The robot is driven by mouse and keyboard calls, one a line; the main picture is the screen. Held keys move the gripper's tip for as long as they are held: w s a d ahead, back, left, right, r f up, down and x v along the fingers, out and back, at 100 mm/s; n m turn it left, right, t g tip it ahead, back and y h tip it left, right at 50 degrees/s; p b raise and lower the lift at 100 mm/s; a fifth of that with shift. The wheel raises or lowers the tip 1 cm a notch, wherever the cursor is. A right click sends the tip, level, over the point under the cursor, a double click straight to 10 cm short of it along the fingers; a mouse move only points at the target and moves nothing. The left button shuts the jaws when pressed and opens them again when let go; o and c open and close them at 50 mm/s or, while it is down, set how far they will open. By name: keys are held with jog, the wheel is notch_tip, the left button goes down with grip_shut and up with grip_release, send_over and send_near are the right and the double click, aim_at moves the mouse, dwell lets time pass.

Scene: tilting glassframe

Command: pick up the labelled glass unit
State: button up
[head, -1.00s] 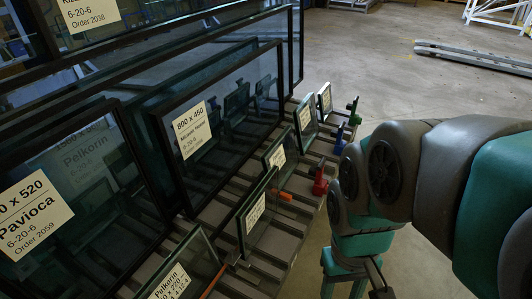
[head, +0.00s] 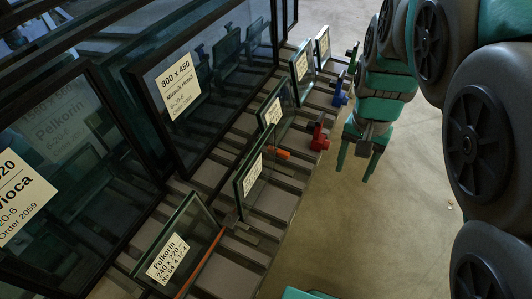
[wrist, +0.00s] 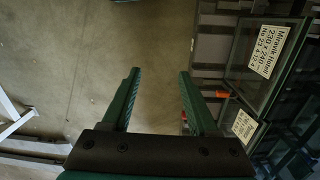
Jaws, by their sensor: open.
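Several small labelled glass units stand on the slatted rack in the head view. The nearest reads Pelkorin 240 x 220 (head: 167,258); behind it stand a second small unit (head: 252,175), a third small unit (head: 273,111) and others farther back. I cannot tell which one is meant. My gripper (head: 355,174) is open and empty, pointing down over the floor to the right of the rack, apart from every unit. In the wrist view my gripper (wrist: 159,73) has floor between its fingers. A unit labelled Miravik hotell 230 x 240 (wrist: 268,52) is to the right.
Large framed panes, including an 800 x 450 one (head: 177,82), lean along the left of the rack (head: 268,208). Red (head: 319,138), blue (head: 340,94) and green clamps line its right edge. An orange piece (head: 280,153) lies between units. Floor to the right is open.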

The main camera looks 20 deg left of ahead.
aim_at(253, 150)
jog(key=shift+n+t, duration=0.3)
jog(key=shift+n, duration=0.1)
jog(key=w+a+f, duration=0.1)
jog(key=a+f, duration=0.1)
jog(key=a, duration=0.6)
jog(key=w+a+f, duration=0.2)
jog(key=a+f, duration=0.1)
jog(key=a, duration=0.5)
jog(key=w+a+f, duration=0.2)
jog(key=a+f, duration=0.1)
jog(key=a, duration=0.5)
jog(key=shift+a, duration=0.4)
jog(key=shift+a+f, duration=0.15)
jog(key=shift+a, duration=0.15)
jog(key=shift+a+f, duration=0.1)
jog(key=shift+f, duration=1.05)
jog(key=f, duration=0.4)
jog(key=shift+d+f+p, duration=0.3)
jog(key=shift+d+f, duration=0.05)
jog(key=shift+f, duration=0.3)
grip_shut()
